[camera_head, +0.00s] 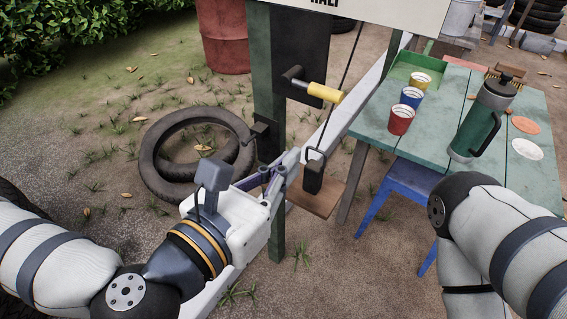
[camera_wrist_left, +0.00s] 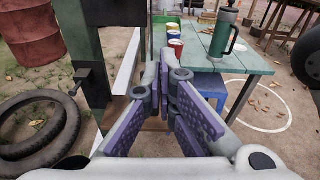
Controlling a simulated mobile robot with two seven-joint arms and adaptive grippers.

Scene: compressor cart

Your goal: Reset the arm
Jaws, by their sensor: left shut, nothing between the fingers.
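My left gripper (camera_head: 283,170) reaches in from the left in the head view, beside the green post (camera_head: 262,90). Its purple-padded fingers also show in the left wrist view (camera_wrist_left: 168,75); they are shut with nothing held. A lever with a yellow handle (camera_head: 325,92) sticks out from the dark panel on the post, above and apart from the gripper. A thin rod with a dark block (camera_head: 313,176) hangs close to the right of the fingers. My right arm shows at the right, but its gripper is out of view.
A green table (camera_head: 440,135) at the right holds red, blue and yellow cups and a green flask (camera_head: 480,120). A blue stool (camera_head: 405,185) stands below it. Tires (camera_head: 160,180) lie on the ground at the left, and a red barrel (camera_head: 222,40) stands behind.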

